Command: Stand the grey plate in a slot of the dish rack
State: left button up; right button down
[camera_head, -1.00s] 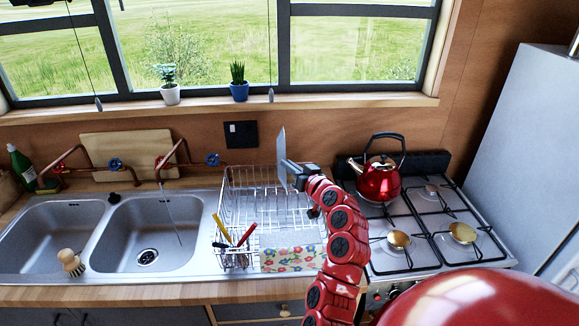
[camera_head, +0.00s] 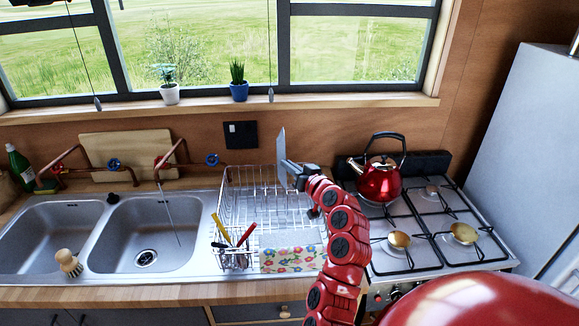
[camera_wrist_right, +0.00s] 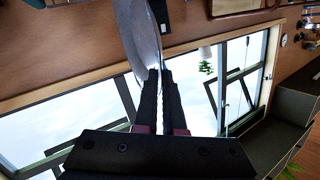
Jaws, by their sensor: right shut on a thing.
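The grey plate (camera_head: 281,155) is held upright, nearly edge-on to the head camera, above the right part of the dish rack. My right gripper (camera_head: 292,173) is shut on its edge. The right wrist view also shows the plate (camera_wrist_right: 138,35) between the fingertips (camera_wrist_right: 158,78) of that gripper. The wire dish rack (camera_head: 232,204) stands on the drainer right of the sink. The plate's lower edge is at about the height of the rack's upper wires; I cannot tell whether it touches them. My left gripper is not in view.
A red kettle (camera_head: 379,181) stands on the stove (camera_head: 425,261) right of my arm. A cutlery holder (camera_head: 233,259) with coloured handles is at the rack's front left, beside a flowered cloth (camera_head: 288,259). The double sink (camera_head: 150,235) is to the left. Potted plants (camera_head: 238,90) line the windowsill.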

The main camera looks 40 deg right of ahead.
notch_tip(320, 180, down, 8)
jog(key=b, duration=0.8)
dwell(2.2)
jog(key=c, duration=0.9)
grip_release()
jog(key=shift+f, duration=0.1)
jog(key=shift+c, duration=0.2)
jog(key=s+a+r+p, duration=0.2)
jog(key=s+a+p, duration=0.2)
jog(key=s+p, duration=0.1)
jog(key=s+a+r+p, duration=0.3)
jog(key=s+a+p, duration=0.1)
jog(key=s, duration=0.4)
jog(key=shift+s+a+p, duration=0.25)
jog(key=shift+a+p, duration=0.1)
jog(key=shift+p, duration=0.5)
